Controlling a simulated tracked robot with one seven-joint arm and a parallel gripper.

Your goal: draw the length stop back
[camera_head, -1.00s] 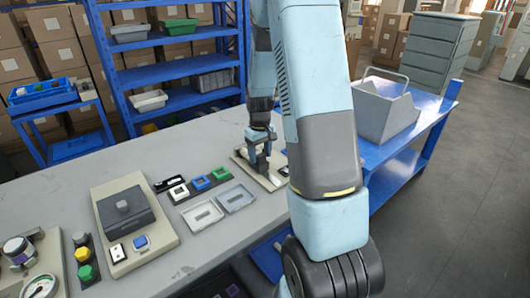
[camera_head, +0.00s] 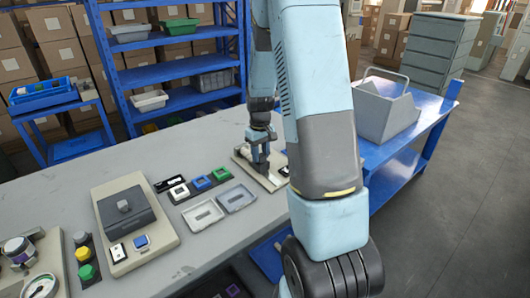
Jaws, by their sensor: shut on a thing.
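My gripper (camera_head: 261,160) points down at the back right of the grey bench, just left of my own blue-grey arm. It is shut on a small dark part, which I take to be the length stop; its shape is mostly hidden by the fingers. Under it lies a flat cream base plate (camera_head: 270,184), partly covered by my arm on the right.
A cream device with a dark block (camera_head: 125,212) stands further left. A grey bin (camera_head: 386,108) sits on a blue table at right.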

